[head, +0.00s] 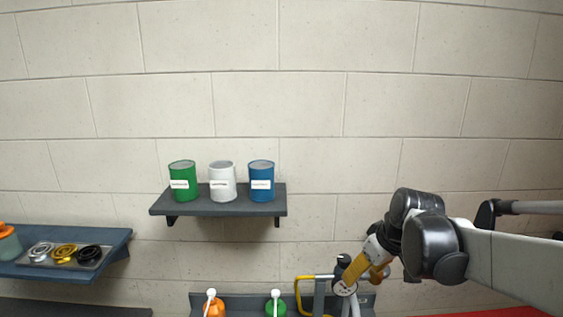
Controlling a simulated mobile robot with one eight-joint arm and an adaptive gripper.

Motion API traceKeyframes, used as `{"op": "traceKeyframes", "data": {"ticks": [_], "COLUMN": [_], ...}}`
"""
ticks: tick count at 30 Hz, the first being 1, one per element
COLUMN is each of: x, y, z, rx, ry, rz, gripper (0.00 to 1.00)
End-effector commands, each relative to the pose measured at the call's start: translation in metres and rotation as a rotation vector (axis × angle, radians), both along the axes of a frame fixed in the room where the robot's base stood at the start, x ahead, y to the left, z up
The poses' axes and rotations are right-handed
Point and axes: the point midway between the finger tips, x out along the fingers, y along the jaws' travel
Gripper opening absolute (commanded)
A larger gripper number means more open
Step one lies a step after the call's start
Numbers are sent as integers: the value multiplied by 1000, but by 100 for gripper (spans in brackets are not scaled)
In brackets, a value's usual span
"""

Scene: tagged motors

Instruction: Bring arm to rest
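My arm (430,245) reaches in from the right edge, bends at a dark joint and points down and left. Its yellow and white end section, with my gripper (347,285), is low in the view, right of the centre. It overlaps a grey upright and a yellow-handled item (304,291) in the picture; I cannot tell whether they touch. The fingers are too small and covered to read, and nothing is clearly seen held. No tagged motor can be made out.
A wall shelf (220,209) holds green (182,180), white (222,181) and blue (261,181) labelled cans. A left shelf (118,243) carries a tray with silver, gold and black round parts. Orange (214,309) and green (276,309) pump bottles stand below. Red surface lies bottom right.

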Motion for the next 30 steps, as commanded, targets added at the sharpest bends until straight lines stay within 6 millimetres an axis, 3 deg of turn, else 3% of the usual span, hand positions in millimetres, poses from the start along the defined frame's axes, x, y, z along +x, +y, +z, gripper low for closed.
{"op": "traceKeyframes", "data": {"ticks": [1, 8, 18, 24, 30], "x": [-17, -85, -171, -192, -195], "y": [3, 9, 11, 10, 10], "z": [-24, -78, -183, -215, -217], "rx": [-1, 12, 56, 77, 81], "ry": [-10, -61, -152, -182, -187], "rz": [-29, -183, -374, -430, -441], "gripper": [58, 58, 58, 58, 58]}}
